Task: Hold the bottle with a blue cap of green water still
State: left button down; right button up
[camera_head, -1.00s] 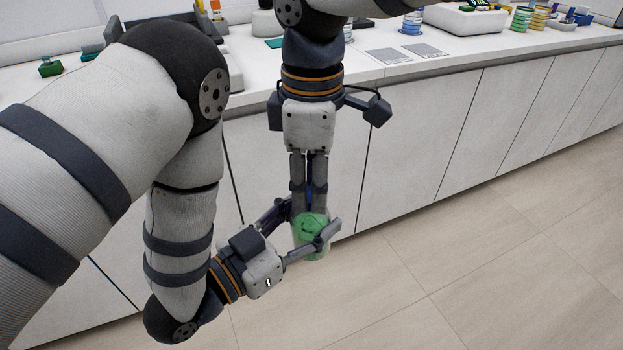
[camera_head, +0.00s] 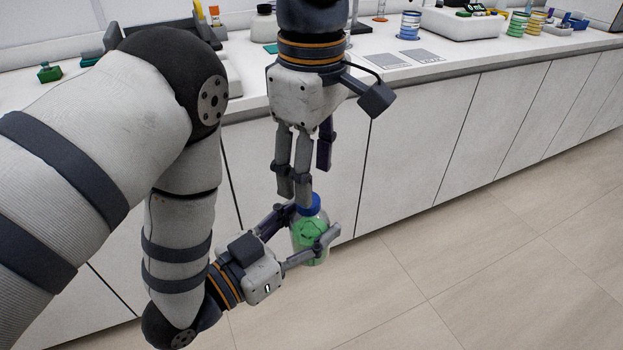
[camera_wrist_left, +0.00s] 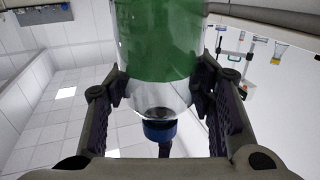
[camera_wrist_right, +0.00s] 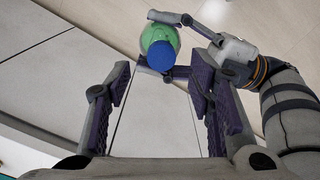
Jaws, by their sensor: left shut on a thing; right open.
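The bottle of green water (camera_head: 309,236) with a blue cap (camera_head: 308,204) is held upright in front of the counter, above the floor. My left gripper (camera_head: 305,232) is shut around its body. In the left wrist view the bottle's green body (camera_wrist_left: 160,45) shows between the fingers, with its blue cap (camera_wrist_left: 160,131) lower in the picture. My right gripper (camera_head: 305,180) is open just above the cap, fingers pointing down. In the right wrist view the bottle (camera_wrist_right: 160,42) and its cap (camera_wrist_right: 161,55) lie beyond the open, empty fingers (camera_wrist_right: 160,85).
A white counter (camera_head: 330,90) with cabinet fronts runs behind the grippers. On it stand a blue-banded beaker (camera_head: 410,26), flat grey plates (camera_head: 386,60), a white device (camera_head: 462,22) and a green block (camera_head: 49,72). The floor (camera_head: 480,270) at right is clear.

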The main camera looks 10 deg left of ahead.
aim_at(310, 229)
jog(key=shift+r, duration=0.35)
jog(key=shift+c, duration=0.2)
jog(key=shift+s+a+r+n, duration=0.1)
jog(key=shift+a+r+n, duration=0.05)
jog(key=shift+r+n, duration=0.5)
jog(key=shift+s+a+r+n, duration=0.15)
jog(key=shift+r+n, duration=0.3)
jog(key=shift+r, duration=0.35)
jog(key=shift+w, duration=0.1)
jog(key=shift+f, duration=0.1)
notch_tip(310, 229, down, 8)
jog(key=shift+w+d+r, duration=0.1)
jog(key=shift+w, duration=0.05)
jog(key=shift+c, duration=0.2)
